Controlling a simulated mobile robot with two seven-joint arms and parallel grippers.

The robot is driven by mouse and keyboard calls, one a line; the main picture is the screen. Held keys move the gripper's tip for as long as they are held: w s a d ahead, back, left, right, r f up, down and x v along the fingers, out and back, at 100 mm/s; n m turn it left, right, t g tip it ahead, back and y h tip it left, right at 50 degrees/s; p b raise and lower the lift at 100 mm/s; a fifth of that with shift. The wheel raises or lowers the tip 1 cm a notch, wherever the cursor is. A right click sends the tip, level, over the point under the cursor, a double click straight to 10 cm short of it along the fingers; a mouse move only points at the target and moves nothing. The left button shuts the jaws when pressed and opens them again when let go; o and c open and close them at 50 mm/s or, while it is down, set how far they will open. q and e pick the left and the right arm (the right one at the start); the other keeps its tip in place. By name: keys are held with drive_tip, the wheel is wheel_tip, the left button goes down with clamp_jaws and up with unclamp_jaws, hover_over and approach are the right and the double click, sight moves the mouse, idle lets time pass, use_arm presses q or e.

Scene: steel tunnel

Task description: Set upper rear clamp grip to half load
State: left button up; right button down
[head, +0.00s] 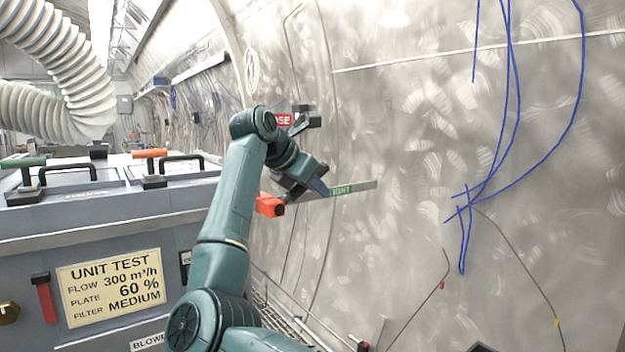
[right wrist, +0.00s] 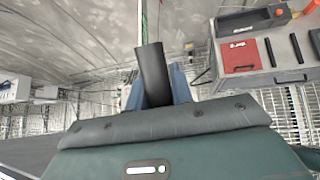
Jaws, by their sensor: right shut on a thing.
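My right gripper (head: 318,187) is at the tunnel wall, in front of a metal strip (head: 362,187) with a green label (head: 342,190) whose visible letters read "IGHT". In the right wrist view, its blue fingers are shut on a black clamp grip (right wrist: 152,75), which stands up between them. In the head view the gripper and wrist hide most of this grip. A red label (head: 283,120) ending in "OSE" is above, partly hidden by my arm, beside a black block (head: 315,121). An orange-red block (head: 269,205) is just left of the gripper. My left gripper is not in view.
A grey filter unit (head: 110,225) fills the left, with a sign (head: 111,287) reading plate 60 %, flow 300 m³/h, filter medium. Blue cables (head: 517,100) hang on the wall at right. White ducts (head: 60,60) hang upper left.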

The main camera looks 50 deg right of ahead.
idle(0.4)
drive_tip(key=c, duration=1.2)
unclamp_jaws()
drive_tip(key=shift+c, duration=0.2)
drive_tip(key=b+v, duration=0.1)
drive_tip(key=v, duration=1.2)
